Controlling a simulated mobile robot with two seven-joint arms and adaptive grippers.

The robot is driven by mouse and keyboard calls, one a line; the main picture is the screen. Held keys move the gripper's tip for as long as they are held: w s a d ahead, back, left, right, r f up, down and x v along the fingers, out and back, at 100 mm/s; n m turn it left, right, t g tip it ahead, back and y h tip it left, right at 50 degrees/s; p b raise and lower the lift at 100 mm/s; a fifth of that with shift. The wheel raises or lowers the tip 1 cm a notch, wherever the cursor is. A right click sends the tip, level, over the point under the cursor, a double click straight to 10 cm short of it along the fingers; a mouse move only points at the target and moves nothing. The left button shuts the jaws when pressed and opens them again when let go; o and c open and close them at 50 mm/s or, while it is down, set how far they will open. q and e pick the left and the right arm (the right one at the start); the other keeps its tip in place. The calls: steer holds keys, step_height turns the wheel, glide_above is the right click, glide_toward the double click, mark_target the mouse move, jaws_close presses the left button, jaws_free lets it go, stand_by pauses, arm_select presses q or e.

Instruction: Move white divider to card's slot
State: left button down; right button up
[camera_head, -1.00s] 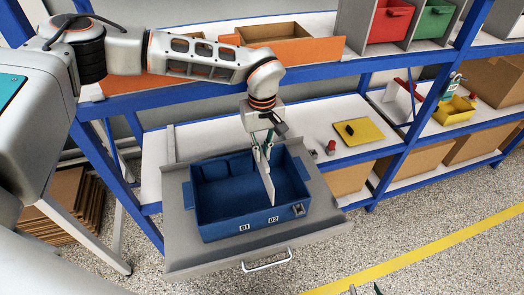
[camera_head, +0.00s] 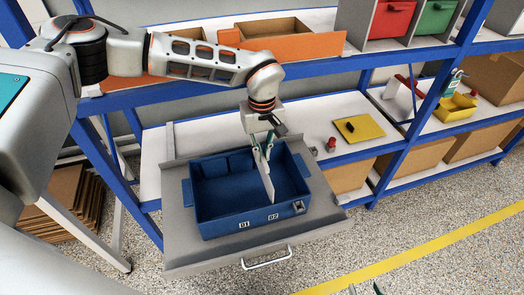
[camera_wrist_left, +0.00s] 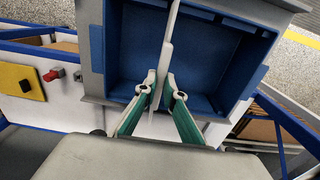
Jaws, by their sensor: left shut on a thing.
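The white divider (camera_head: 265,178) is a thin upright plate in the right part of the blue bin (camera_head: 217,222). It runs from near the bin's middle toward the front wall; I cannot tell whether it touches the floor. My left gripper (camera_head: 262,150) is shut on its upper end. In the left wrist view, the green-backed fingers (camera_wrist_left: 162,92) flank the pale divider (camera_wrist_left: 166,45). The bin's front wall carries two small labels and a small grey square piece (camera_head: 298,207) at its right corner. Only tips of my right gripper (camera_head: 365,289) show at the bottom edge.
The bin stands on a grey pull-out tray (camera_head: 180,250) with a metal handle (camera_head: 267,259). On the shelf to the right lie a yellow plate (camera_head: 359,130) and a small red-topped piece (camera_head: 331,145). An orange bin (camera_head: 300,47) stands on the shelf above.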

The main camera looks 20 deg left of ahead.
mark_target(262, 170)
arm_select(q)
steer(key=shift+f+b, duration=1.35)
steer(key=shift+f, duration=2.8)
arm_select(e)
steer(key=shift+s+f, duration=0.2)
steer(key=shift+f, duration=0.45)
steer(key=shift+s+f, duration=0.25)
steer(key=shift+f, duration=0.45)
steer(key=shift+s+f, duration=0.2)
steer(key=shift+f, duration=0.45)
arm_select(q)
steer(key=c, duration=2)
jaws_free()
steer(key=shift+c, duration=0.2)
steer(key=shift+r, duration=0.1)
step_height(262, 170, up, 12)
steer(key=shift+f, duration=0.1)
